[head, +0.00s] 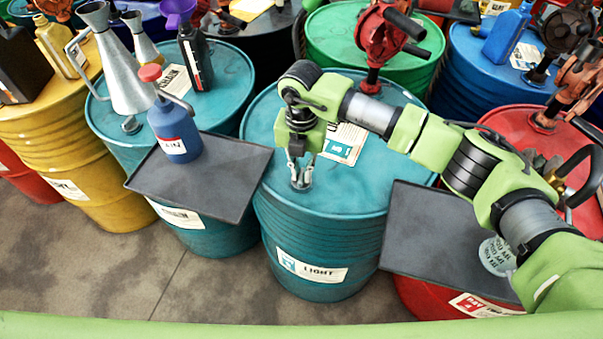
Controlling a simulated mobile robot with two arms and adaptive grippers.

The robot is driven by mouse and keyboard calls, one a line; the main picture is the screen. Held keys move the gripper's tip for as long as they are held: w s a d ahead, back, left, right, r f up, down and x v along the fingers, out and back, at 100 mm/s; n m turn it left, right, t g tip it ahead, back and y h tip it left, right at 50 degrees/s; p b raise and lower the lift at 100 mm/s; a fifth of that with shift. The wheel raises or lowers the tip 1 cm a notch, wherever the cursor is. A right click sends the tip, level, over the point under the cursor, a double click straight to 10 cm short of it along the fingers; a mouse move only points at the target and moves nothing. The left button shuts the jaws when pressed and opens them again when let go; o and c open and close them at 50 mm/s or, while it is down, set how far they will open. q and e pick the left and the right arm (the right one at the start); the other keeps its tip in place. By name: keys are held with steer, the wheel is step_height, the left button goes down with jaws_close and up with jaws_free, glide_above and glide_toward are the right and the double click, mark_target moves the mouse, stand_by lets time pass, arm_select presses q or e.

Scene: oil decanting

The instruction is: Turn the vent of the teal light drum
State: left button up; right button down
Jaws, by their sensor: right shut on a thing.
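The teal light drum (314,233) stands in the middle of the head view, with a label reading LIGHT on its front. My right gripper (300,182) points down at the near left part of its lid. Its fingers are shut on the vent (301,186), a small metallic fitting on the lid, mostly hidden between and behind the fingers. Whether the vent is turned cannot be told. A paper label (343,146) lies on the lid behind the gripper. My left gripper is not in view.
A grey tray (225,205) with a blue bottle (175,133) stands left of the drum. Another dark tray (425,255) is at the right, by a red drum (500,125). A teal drum (215,235), a yellow drum (105,205) and a green drum (335,30) crowd around. Grey floor shows in front.

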mark_target(301, 175)
steer(key=shift+w+r+m+b, duration=0.1)
steer(key=shift+m+b, duration=0.55)
steer(key=shift+m, duration=1.25)
steer(key=c, duration=2.1)
jaws_free()
step_height(301, 175, up, 12)
